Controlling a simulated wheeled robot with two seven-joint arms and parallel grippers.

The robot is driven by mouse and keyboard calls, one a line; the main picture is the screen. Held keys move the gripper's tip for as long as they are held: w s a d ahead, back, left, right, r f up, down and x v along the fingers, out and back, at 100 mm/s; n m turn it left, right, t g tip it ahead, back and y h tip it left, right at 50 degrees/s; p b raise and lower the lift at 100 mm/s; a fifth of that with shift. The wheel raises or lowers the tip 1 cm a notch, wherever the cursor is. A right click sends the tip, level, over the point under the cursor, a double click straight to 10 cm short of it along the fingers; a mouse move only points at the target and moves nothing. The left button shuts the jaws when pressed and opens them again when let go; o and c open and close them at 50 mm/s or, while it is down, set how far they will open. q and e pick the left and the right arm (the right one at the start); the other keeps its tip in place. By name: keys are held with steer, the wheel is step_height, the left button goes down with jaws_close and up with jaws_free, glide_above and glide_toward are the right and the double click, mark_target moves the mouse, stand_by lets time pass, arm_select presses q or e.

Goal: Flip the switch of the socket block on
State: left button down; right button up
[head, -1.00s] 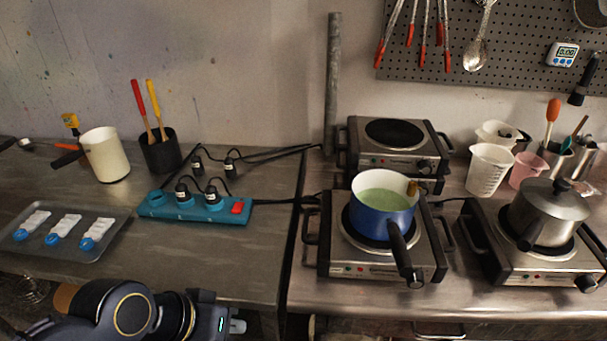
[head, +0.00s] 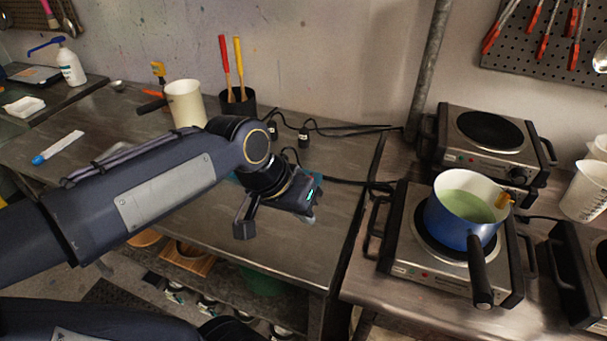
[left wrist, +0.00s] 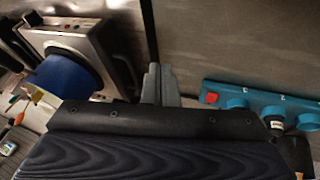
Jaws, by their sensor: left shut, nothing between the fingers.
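The teal socket block (left wrist: 262,104) lies on the metal table, with its red switch (left wrist: 211,98) at the near end in the left wrist view. I cannot tell which way the switch is tipped. In the head view my left arm covers most of the block, and only slivers of teal (head: 318,181) show. My left gripper (head: 311,217) is over the switch end of the block, shut and empty. In the left wrist view its fingertips (left wrist: 154,72) are together, beside the switch with a gap between. My right gripper is not in view.
A blue pot (head: 460,218) of green liquid sits on a hot plate (head: 405,255) to the right, its black handle pointing forward. A white pitcher (head: 186,103) and a black cup (head: 238,106) stand behind my arm.

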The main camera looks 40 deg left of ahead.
arm_select(q)
steer(key=w+a+r+n+g+y, duration=0.1)
steer(key=w+a+r+g+y, duration=0.1)
steer(key=w+a, duration=1)
steer(key=shift+w+a+r+n+y, duration=0.25)
steer(key=shift+w+r+y, duration=0.35)
steer(key=shift+w+r, duration=0.4)
steer(key=shift+w+f, duration=0.1)
steer(key=shift+f, duration=0.05)
steer(key=x, duration=0.8)
steer(key=s+x, duration=0.1)
steer(key=x, duration=0.3)
steer(key=shift+d+f, duration=0.15)
steer(key=shift+f, duration=0.25)
steer(key=shift+s+f, duration=0.1)
steer(key=shift+f, duration=0.45)
